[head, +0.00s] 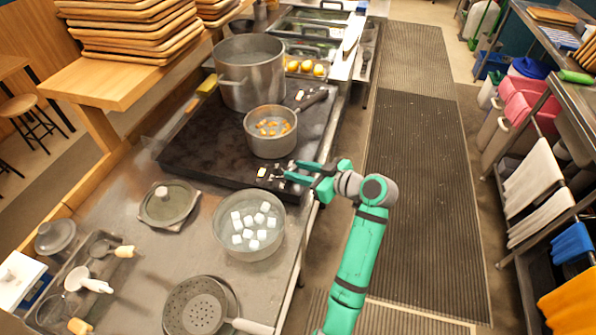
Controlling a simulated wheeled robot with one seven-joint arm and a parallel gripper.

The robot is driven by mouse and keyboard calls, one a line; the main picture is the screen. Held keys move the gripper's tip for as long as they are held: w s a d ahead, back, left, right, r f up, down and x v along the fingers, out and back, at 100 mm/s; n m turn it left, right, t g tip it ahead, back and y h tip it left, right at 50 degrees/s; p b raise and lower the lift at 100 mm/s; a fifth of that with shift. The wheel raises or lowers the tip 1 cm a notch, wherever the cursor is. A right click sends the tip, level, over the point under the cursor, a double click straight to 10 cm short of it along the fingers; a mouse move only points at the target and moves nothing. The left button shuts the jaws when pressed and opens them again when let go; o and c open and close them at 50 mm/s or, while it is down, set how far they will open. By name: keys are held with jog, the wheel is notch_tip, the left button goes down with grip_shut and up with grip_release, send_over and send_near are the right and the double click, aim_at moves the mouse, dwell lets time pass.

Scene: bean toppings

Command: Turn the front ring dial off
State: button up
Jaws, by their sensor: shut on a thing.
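The black cooktop (190,150) stands on the steel counter. Small metal dials sit along its front right edge, and the front ring dial (279,173) is at the tips of my teal gripper (288,172). My gripper reaches in from the right and is shut on this dial; its fingers partly hide it. How far the dial is turned cannot be made out. A saucepan (260,142) with orange pieces stands on the cooktop just behind the dial, its handle pointing to the back right.
A large steel pot (243,85) stands behind the saucepan. A bowl (222,238) of white cubes is just in front of the cooktop, near my gripper. The aisle at right is clear.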

dwell(0.4)
jog(key=o, duration=1.1)
jog(key=v, duration=1)
jog(key=shift+s+d+r, duration=0.15)
jog(key=shift+d, duration=0.2)
jog(key=shift+s, duration=0.1)
